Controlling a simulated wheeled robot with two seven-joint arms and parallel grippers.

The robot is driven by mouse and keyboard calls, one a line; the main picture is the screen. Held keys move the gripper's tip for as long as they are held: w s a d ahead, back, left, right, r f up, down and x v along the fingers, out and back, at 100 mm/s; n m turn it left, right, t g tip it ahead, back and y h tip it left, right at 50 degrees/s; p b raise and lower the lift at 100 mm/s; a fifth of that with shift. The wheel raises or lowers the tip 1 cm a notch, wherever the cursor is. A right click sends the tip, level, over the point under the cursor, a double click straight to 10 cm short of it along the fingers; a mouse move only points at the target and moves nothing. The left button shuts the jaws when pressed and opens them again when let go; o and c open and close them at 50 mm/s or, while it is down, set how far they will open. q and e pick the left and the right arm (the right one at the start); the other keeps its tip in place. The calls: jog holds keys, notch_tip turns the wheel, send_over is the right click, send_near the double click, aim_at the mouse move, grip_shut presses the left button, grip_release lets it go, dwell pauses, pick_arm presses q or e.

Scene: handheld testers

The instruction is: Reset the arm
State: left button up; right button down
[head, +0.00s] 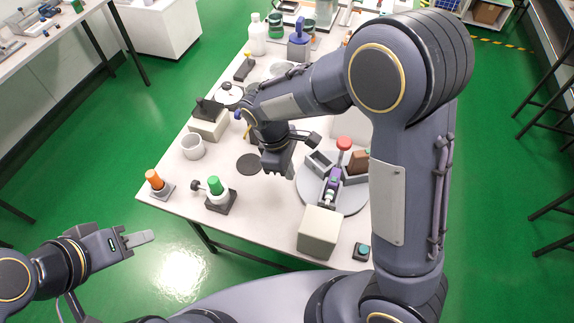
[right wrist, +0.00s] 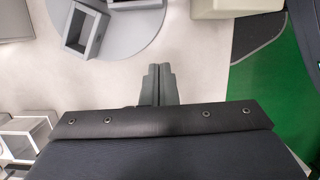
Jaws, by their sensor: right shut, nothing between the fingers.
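My right arm reaches over the white table (head: 168,203) in the head view. My right gripper (head: 279,172) hangs above the table, to the right of a dark round disc (head: 249,164) and to the left of the round grey turntable (head: 346,205). In the right wrist view its two fingers (right wrist: 158,84) are together with nothing between them. My left gripper (head: 140,238) is off the table's left front side, over the green floor. Its fingers show edge-on, so I cannot tell whether they are apart. It touches nothing that I can see.
The turntable carries grey bins and a tester with a red knob (head: 344,143). A beige block (head: 320,232) stands at the front edge. A green-topped device (head: 215,186), an orange-topped device (head: 154,178) and a white mug (head: 192,147) stand at left.

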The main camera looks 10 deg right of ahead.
jog(key=s+d+r+m+t+y, duration=0.3)
jog(key=s+d+r+m, duration=0.2)
jog(key=s+r+m, duration=0.1)
jog(key=s+d+r+m+t+y, duration=0.3)
jog(key=s+d+r+m+t, duration=0.1)
jog(key=s, duration=0.6)
notch_tip(320, 180, up, 3)
jog(key=d+m, duration=0.1)
jog(key=m, duration=0.2)
jog(key=shift+s+d+m, duration=0.2)
jog(key=shift+d+m, duration=0.05)
jog(key=shift+m, duration=0.15)
jog(key=shift+s+f, duration=0.1)
